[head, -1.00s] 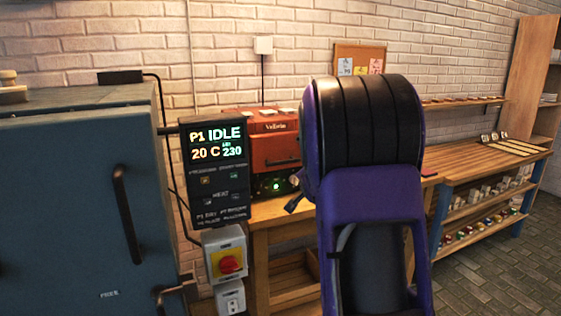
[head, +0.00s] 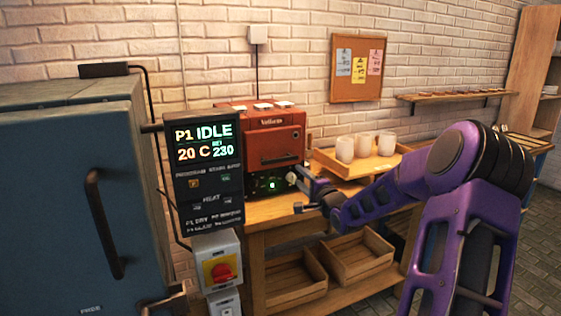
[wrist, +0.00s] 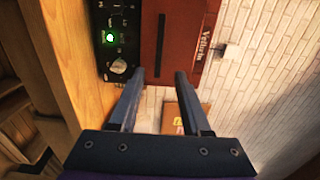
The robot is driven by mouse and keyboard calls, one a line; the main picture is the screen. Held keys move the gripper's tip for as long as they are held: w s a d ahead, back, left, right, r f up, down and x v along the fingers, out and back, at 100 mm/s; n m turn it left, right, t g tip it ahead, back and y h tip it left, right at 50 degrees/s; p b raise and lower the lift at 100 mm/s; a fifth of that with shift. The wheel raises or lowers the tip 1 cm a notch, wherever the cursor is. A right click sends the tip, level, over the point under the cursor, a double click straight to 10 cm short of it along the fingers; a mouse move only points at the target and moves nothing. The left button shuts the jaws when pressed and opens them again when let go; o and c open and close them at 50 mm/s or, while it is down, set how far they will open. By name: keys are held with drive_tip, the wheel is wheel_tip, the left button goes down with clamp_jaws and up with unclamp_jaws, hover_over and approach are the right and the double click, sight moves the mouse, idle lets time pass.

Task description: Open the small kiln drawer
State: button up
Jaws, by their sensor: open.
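The small kiln (head: 262,133) is an orange-red box on a wooden bench, with a dark handle bar (head: 280,161) across its front and a black control panel (head: 271,184) with a green light below. Its front looks shut. In the wrist view the kiln (wrist: 177,50) lies turned on its side, with the dark handle (wrist: 160,47) ahead of the fingers and the lit panel (wrist: 112,35) to the left. My gripper (head: 304,190) is in front of the kiln's lower right, apart from the handle. The wrist view shows my gripper (wrist: 158,78) open and empty.
A wooden tray (head: 360,167) with white cups stands right of the kiln. A large blue kiln (head: 60,190) and a control box (head: 205,165) reading IDLE stand at the left. Wooden crates (head: 350,258) sit on the lower shelf.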

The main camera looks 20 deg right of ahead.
sight(281, 160)
drive_tip(key=w, duration=1.5)
drive_tip(key=shift+w+a+b, duration=0.2)
drive_tip(key=shift+a+b, duration=0.05)
drive_tip(key=shift+b, duration=0.05)
clamp_jaws()
idle(0.7)
